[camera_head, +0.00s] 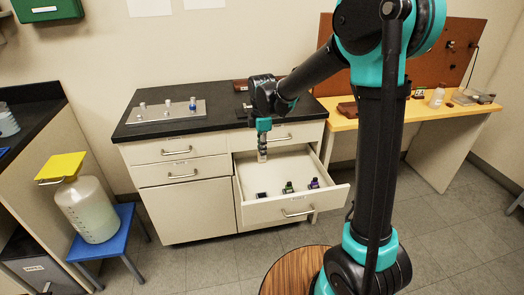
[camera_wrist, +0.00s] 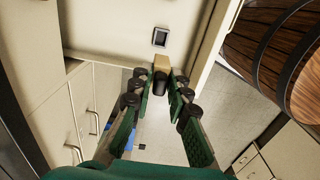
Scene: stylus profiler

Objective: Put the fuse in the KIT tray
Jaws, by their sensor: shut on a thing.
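My gripper (camera_head: 263,152) points down over the open drawer (camera_head: 245,180) of the bench cabinet. In the wrist view my gripper (camera_wrist: 164,88) has its fingers closed around a small tan and dark piece (camera_wrist: 161,64), which sticks out past the tips. It may be the fuse, but its shape is partly hidden by the fingers. Three small items lie in the drawer: a dark one (camera_head: 262,195), a green one (camera_head: 288,187) and a purple one (camera_head: 314,183). No label reading KIT is legible, so I cannot tell which thing is the KIT tray.
A grey plate (camera_head: 165,112) with several metal pieces lies on the black bench top (camera_head: 220,107). A yellow-topped side table (camera_head: 400,115) stands at right. A carboy (camera_head: 90,210) sits on a blue stool at left. A wooden barrel (camera_wrist: 270,50) is close at right in the wrist view.

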